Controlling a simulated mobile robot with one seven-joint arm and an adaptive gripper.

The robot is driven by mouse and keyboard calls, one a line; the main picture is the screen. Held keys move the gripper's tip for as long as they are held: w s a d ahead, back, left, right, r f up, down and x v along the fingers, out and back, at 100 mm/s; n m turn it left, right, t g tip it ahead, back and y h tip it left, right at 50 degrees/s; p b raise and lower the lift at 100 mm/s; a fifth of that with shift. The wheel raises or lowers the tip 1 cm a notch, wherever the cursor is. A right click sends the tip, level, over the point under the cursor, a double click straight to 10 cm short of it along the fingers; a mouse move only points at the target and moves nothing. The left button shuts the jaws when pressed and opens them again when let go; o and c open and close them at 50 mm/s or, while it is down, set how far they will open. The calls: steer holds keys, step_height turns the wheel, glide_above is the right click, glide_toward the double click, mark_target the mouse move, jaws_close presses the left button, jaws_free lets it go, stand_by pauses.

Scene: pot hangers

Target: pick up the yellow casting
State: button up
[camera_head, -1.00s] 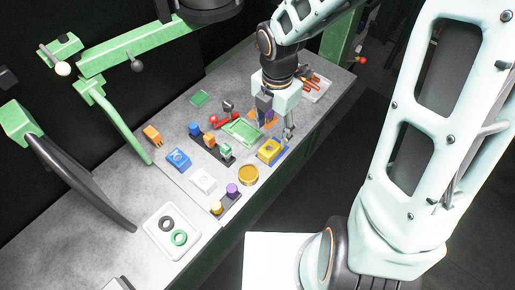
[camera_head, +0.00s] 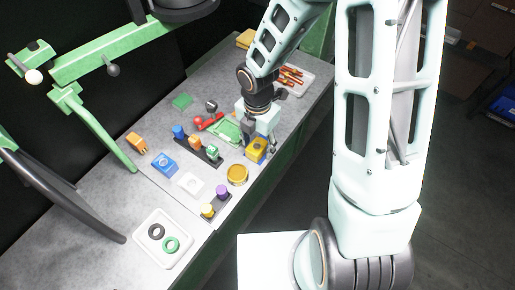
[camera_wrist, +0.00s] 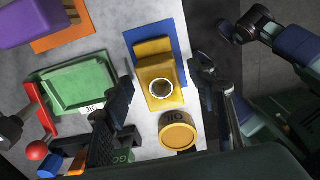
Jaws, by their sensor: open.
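The yellow casting (camera_head: 256,150) is a stepped block with a round bore, near the front edge of the workbench. In the wrist view the casting (camera_wrist: 154,95) rests over a blue plate (camera_wrist: 183,57). My gripper (camera_head: 260,137) is over the casting and partly hides it in the head view. In the wrist view the fingers of my gripper (camera_wrist: 162,74) are open, one on each side of the casting, with gaps to it. I cannot tell how far the fingertips are above the bench.
A round yellow tin (camera_wrist: 178,132) stands close to the casting's near end. A green tray (camera_wrist: 78,85) lies to the left, with a red part (camera_wrist: 41,108) beyond it. The bench's edge is just right of the casting.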

steer(key=shift+f, duration=0.15)
jaws_close()
stand_by(0.4)
steer(key=shift+r, duration=0.2)
